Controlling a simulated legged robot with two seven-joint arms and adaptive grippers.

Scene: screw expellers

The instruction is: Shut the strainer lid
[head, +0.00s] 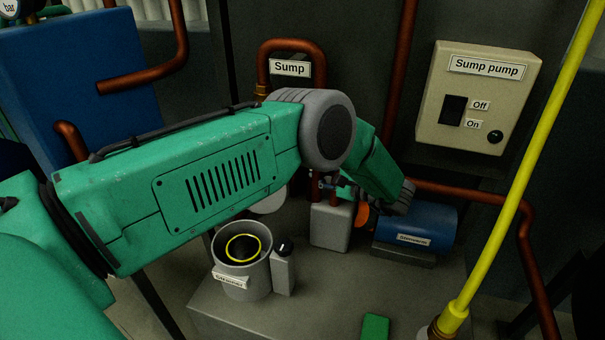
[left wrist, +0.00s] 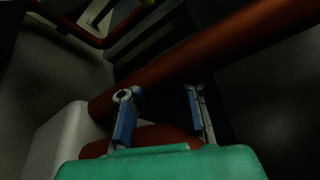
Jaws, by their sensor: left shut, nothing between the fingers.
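The strainer (head: 228,282) is a grey cylindrical pot with a label on its front, standing on the grey base in the head view. Its top is open, and a yellow ring (head: 262,246) shows around the dark inside. A pale grey rounded piece (head: 270,203) behind it may be the raised lid; my left arm hides most of it. My left gripper (head: 327,186) is mostly hidden behind the forearm, to the right of and beyond the strainer, by the red pipes. Its blue-padded fingers (left wrist: 160,108) show in the left wrist view with nothing held. My right gripper is not in view.
A grey block with a black knob (head: 284,268) adjoins the strainer's right side. A blue motor (head: 415,228) and a light grey box (head: 330,226) stand beyond. A yellow pole (head: 510,200) rises at right. A red pipe (left wrist: 215,55) crosses close to the left gripper.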

